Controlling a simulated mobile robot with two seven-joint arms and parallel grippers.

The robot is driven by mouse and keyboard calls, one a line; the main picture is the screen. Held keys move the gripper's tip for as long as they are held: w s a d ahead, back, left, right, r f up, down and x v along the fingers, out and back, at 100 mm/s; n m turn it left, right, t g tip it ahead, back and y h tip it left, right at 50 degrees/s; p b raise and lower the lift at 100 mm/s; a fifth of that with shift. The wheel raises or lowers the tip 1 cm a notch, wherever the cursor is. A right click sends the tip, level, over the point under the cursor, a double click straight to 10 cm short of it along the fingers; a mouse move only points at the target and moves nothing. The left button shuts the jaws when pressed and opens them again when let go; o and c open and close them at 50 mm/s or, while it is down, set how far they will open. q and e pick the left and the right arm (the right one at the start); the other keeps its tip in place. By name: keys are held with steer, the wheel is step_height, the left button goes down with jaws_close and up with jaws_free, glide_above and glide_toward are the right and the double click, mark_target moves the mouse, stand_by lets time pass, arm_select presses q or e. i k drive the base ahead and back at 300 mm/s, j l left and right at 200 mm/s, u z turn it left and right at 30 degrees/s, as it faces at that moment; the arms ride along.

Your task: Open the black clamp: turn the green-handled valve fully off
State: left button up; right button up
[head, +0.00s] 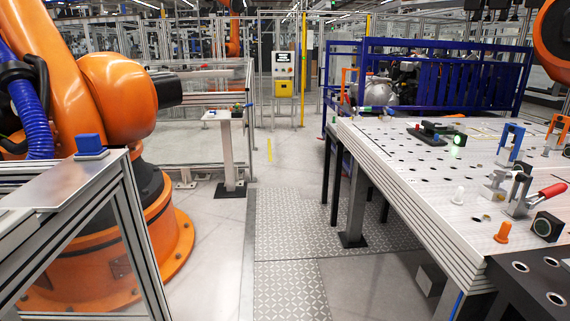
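A dark clamp-like fixture (517,188) with a red handle (553,190) stands on the perforated table (400,165) at the right; I cannot tell whether it is the black clamp or whether it is open. A small dark fitting with a bit of green (238,110) sits on top of a pale post stand (227,150) in the middle distance. It is too small to tell whether it is the green-handled valve or how its handle is turned. Neither of my grippers is in view.
A big orange robot arm (90,90) and a metal frame with a blue block (89,143) stand at the left. A patterned floor strip (285,220) runs clear between them and the table. A blue cage (440,75) is behind the table.

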mark_target(356, 109)
steer(key=i+z, duration=0.15)
steer(key=i, duration=0.55)
steer(key=i+j+z, duration=0.1)
steer(key=i, duration=0.6)
steer(key=i+j+z, duration=0.2)
steer(key=i+z, duration=0.2)
steer(key=i, duration=0.15)
steer(key=i+j+z, duration=0.35)
steer(key=i, duration=0.15)
